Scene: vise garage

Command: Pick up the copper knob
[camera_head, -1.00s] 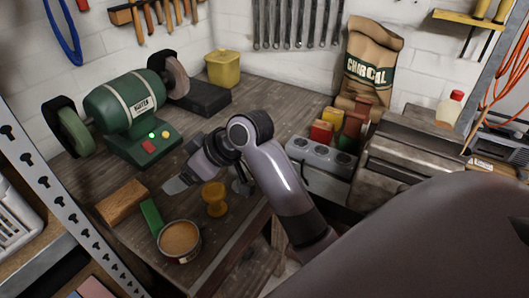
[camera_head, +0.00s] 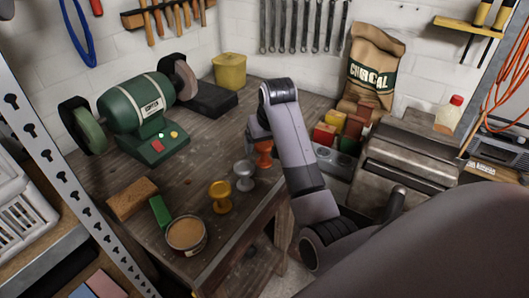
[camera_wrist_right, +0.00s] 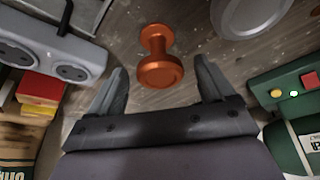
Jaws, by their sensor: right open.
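The copper knob (camera_head: 263,153) stands on the workbench beside a silver knob (camera_head: 244,175) and a gold knob (camera_head: 220,196). In the right wrist view the copper knob (camera_wrist_right: 160,68) shows whole, lying in line with the gap between my fingers. My right gripper (camera_head: 256,131) is at the knob's far left side in the head view, partly hidden by its own arm. Its two fingers are spread apart and empty in the wrist view, one on each side of the knob; contact does not show. My left gripper is not in view.
A green bench grinder (camera_head: 142,115) stands at the back left. A grey socket box (camera_head: 335,165) with red and yellow blocks is to the right. A round tin (camera_head: 186,236), a green block (camera_head: 160,211) and a brown block (camera_head: 132,198) lie at the front left.

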